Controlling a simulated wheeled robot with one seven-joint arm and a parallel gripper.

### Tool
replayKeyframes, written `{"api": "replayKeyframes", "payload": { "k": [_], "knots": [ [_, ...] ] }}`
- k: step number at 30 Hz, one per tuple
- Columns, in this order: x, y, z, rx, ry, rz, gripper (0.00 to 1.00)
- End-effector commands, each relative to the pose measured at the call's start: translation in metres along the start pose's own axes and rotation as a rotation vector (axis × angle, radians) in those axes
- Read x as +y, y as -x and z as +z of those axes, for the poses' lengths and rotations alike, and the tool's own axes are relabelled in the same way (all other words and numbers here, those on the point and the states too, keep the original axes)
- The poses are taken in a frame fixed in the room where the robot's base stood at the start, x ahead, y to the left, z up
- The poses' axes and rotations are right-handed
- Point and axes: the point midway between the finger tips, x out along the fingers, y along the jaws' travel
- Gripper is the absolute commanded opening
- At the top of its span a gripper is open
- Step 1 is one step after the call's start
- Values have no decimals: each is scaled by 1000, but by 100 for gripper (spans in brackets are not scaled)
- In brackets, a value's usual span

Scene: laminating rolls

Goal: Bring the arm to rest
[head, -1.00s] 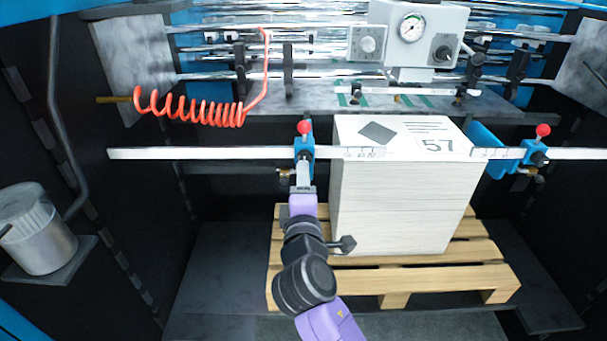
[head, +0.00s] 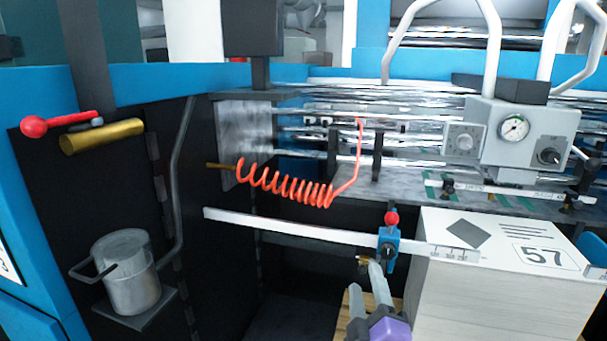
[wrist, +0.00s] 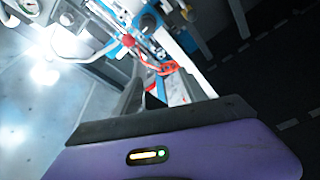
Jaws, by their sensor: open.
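My gripper (head: 368,288) is at the bottom of the head view, its purple body cut off by the lower edge. It is open, with no object seen between its grey fingers. It shows just below the blue clamp with a red knob (head: 390,240) on the white ruler bar (head: 300,230). I cannot tell whether a finger touches the clamp. In the wrist view, the dark fingers (wrist: 168,85) stand apart in front of a red-knobbed blue clamp (wrist: 130,42).
The white stack marked 57 (head: 480,300) stands close to the gripper's right. A coiled red hose (head: 290,188) hangs above the bar. A grey gauge box (head: 520,135) is at upper right, and a metal can (head: 130,275) is at lower left.

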Motion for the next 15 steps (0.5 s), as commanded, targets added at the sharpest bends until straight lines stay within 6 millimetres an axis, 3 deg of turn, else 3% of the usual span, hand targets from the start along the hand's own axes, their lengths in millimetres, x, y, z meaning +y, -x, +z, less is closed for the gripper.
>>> {"api": "replayKeyframes", "payload": {
  "k": [9,15],
  "knots": [
    [-36,109,26,87,-427,-80,50],
    [-42,188,48,83,-679,-117,50]
  ]
}}
